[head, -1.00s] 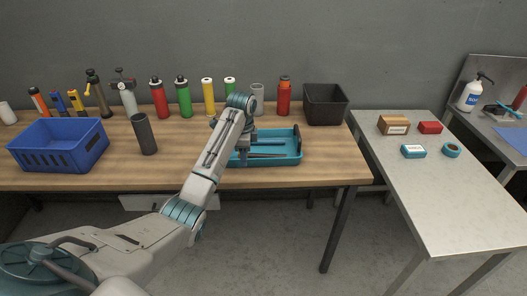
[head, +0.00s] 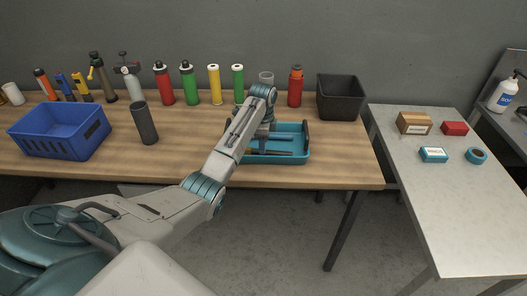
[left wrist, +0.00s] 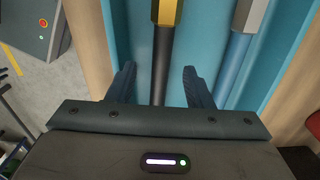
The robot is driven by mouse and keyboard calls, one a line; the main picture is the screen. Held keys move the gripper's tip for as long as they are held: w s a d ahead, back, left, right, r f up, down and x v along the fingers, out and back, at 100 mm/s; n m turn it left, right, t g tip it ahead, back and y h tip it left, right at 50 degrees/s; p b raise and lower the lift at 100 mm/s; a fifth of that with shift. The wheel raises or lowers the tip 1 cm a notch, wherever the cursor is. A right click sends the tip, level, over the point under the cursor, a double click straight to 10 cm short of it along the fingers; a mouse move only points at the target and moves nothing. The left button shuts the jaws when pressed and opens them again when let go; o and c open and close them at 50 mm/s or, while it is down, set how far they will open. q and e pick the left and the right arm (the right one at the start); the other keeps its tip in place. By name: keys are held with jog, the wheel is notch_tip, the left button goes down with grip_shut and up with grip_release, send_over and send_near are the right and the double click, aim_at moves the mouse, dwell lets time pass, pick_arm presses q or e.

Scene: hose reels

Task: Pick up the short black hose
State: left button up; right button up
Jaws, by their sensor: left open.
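The black hose (left wrist: 161,68) shows in the left wrist view as a dark straight length with a yellow fitting at its top end. It lies in the teal tray (left wrist: 139,22), which shows in the head view (head: 302,158) on the wooden table. My left gripper (left wrist: 158,76) is open, with one finger on each side of the black hose in the picture. I cannot tell how far above it the fingers are. In the head view my left forearm and wrist hide part of the tray. My right gripper is in neither view.
A blue hose (left wrist: 235,65) with a grey fitting lies right of the black one in the tray. A black bin (head: 340,98) stands behind the tray, to the right. A dark cylinder (head: 144,123) and a blue crate (head: 60,132) stand to the left.

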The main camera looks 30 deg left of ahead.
aim_at(267, 153)
pick_arm(q)
notch_tip(267, 153, down, 2)
jog(key=shift+f+p, duration=0.2)
jog(key=shift+p, duration=0.2)
jog(key=shift+f, duration=0.55)
jog(key=c, duration=0.7)
grip_shut()
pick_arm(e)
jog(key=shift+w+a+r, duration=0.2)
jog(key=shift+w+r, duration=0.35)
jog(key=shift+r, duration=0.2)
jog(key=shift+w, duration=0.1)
